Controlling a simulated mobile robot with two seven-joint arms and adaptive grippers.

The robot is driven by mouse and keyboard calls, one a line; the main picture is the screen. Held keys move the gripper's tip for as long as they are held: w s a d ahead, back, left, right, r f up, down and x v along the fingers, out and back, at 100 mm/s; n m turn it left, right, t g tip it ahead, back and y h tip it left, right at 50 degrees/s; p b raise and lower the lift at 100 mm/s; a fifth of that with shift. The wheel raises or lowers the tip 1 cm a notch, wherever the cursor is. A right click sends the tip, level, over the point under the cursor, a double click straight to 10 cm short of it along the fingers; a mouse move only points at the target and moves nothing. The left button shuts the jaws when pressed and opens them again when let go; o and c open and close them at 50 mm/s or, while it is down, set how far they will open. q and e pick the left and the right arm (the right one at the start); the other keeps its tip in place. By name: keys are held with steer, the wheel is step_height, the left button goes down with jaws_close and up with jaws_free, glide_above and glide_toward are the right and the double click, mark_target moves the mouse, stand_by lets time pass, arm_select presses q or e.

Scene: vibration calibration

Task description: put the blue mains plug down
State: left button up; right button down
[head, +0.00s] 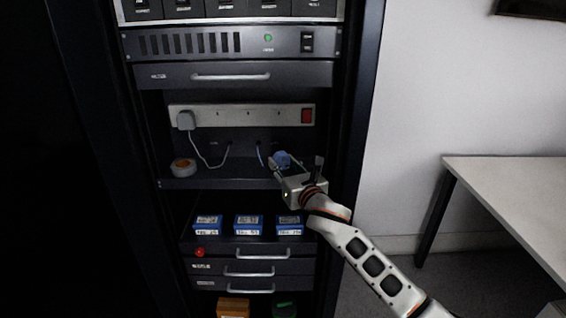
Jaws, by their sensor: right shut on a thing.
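The blue mains plug (281,159) is at the right part of the rack's middle shelf (225,183). Its blue cable (259,154) runs to the back panel on its left. My right gripper (290,167) is at the plug, shut on it, and partly hides it. I cannot tell whether the plug touches the shelf. A white power strip (262,116) is fixed above the shelf, with a white plug (185,119) in its left end and a red switch (307,116) at its right end. My left gripper is not in view.
A roll of tape (182,168) lies at the shelf's left end, with clear shelf between it and my gripper. Blue boxes (248,224) stand on the level below, above drawers with handles. The rack's right side post (352,150) is close to my arm. A table (510,190) stands at the right.

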steer(key=c, duration=1.5)
jaws_free()
